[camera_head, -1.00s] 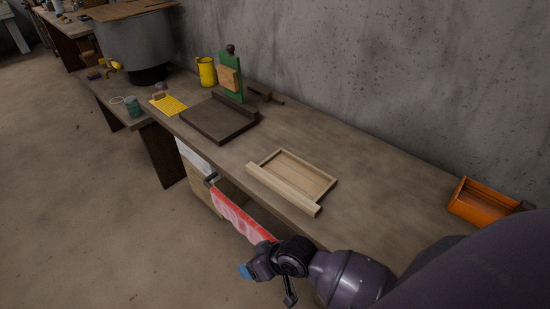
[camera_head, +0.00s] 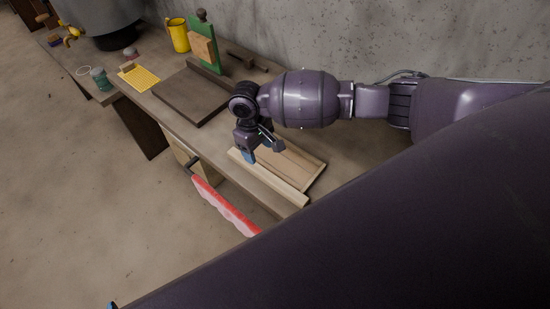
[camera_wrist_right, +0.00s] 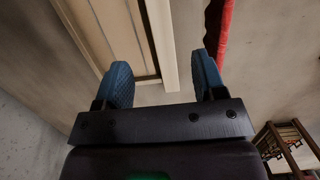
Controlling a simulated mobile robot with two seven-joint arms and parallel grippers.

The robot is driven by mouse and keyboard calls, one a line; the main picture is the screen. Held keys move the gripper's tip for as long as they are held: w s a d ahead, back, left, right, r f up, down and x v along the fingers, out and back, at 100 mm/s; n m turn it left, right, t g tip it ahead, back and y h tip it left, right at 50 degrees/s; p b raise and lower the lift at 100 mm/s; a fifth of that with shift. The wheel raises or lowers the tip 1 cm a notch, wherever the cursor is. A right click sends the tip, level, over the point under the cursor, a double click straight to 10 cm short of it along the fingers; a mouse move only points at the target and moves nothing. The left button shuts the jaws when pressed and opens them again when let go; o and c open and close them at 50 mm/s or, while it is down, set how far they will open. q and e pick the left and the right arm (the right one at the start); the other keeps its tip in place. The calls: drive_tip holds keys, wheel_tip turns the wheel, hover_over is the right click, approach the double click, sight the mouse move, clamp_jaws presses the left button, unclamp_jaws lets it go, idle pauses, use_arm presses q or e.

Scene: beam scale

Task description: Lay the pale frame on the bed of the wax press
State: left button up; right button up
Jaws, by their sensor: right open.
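The pale frame (camera_head: 301,167) is a shallow wooden rectangle with a thicker bar along its front side. It lies flat on the workbench. My right gripper (camera_head: 262,150) is open above the frame's left end and hides part of it. In the right wrist view the frame's pale bar (camera_wrist_right: 160,40) runs between the two blue fingers, seemingly below them and not gripped. The dark flat board with a raised bar at its back, which looks like the press bed (camera_head: 188,98), lies further left on the bench and is bare. My left gripper does not show.
A green stand with a wooden block (camera_head: 203,47), a yellow mug (camera_head: 178,35) and a yellow sheet (camera_head: 139,77) are around the dark board. A red cloth or strip (camera_head: 222,204) hangs below the bench's front edge. The wall borders the back.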

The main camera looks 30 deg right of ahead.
sight(265, 174)
drive_tip(key=f, duration=0.3)
drive_tip(key=s+f, duration=0.1)
drive_tip(key=f, duration=0.2)
drive_tip(key=s+f+b, duration=0.1)
drive_tip(key=f, duration=0.3)
drive_tip(key=shift+d, duration=0.35)
drive_tip(key=shift+c, duration=0.3)
drive_tip(key=c, duration=1.1)
